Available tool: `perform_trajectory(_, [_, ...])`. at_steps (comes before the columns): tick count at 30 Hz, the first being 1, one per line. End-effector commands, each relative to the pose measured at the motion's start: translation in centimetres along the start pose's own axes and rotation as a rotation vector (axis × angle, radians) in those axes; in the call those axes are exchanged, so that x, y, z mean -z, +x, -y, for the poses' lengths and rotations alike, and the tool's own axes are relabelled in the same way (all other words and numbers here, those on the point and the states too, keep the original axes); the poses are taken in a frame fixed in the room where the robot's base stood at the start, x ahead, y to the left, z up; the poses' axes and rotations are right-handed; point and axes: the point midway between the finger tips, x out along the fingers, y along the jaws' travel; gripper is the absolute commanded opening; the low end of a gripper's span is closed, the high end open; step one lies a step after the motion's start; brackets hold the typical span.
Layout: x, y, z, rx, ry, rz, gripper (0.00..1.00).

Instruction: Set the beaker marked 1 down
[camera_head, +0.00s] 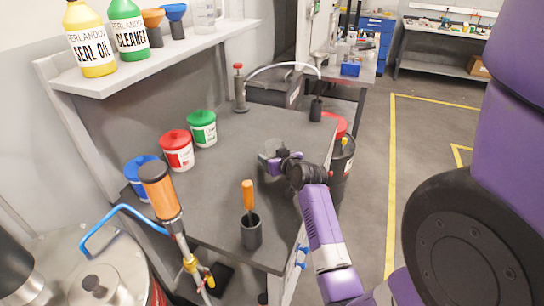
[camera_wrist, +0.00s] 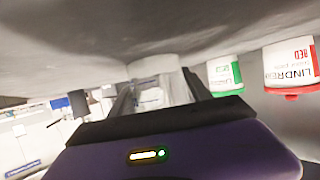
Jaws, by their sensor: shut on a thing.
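My gripper (camera_head: 278,163) is over the far right part of the grey workbench (camera_head: 222,168), shut on a clear beaker (camera_head: 268,149). In the wrist view, which is upside down, the pale see-through beaker (camera_wrist: 152,68) stands between the two fingers (camera_wrist: 158,92). Its base end is close to the grey bench surface. I cannot tell whether it touches. The mark on the beaker is not readable. My fingers and wrist hide part of it in the head view.
Red (camera_head: 176,150), green (camera_head: 202,128) and blue (camera_head: 140,176) lidded tubs stand along the bench's left side. A dark cup (camera_head: 251,232) with an orange-handled tool stands at the near edge. A black holder (camera_head: 316,109) is at the far right corner. The bench middle is clear.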

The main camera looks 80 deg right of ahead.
Motion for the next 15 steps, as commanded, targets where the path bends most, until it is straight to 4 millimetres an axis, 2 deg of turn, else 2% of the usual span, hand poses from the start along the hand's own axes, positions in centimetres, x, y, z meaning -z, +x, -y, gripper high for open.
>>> perform_trajectory(3, [-0.34,0.15,-0.01,0.0,0.0,0.0,0.13])
perform_trajectory(4, [-0.23,0.1,-0.02,0.0,0.0,0.0,0.62])
perform_trajectory(6, [-0.2,0.09,-0.02,0.0,0.0,0.0,0.76])
perform_trajectory(7, [-0.2,0.09,-0.02,0.0,0.0,0.0,0.78])
perform_trajectory(15, [-0.16,0.07,-0.01,0.0,0.0,0.0,0.78])
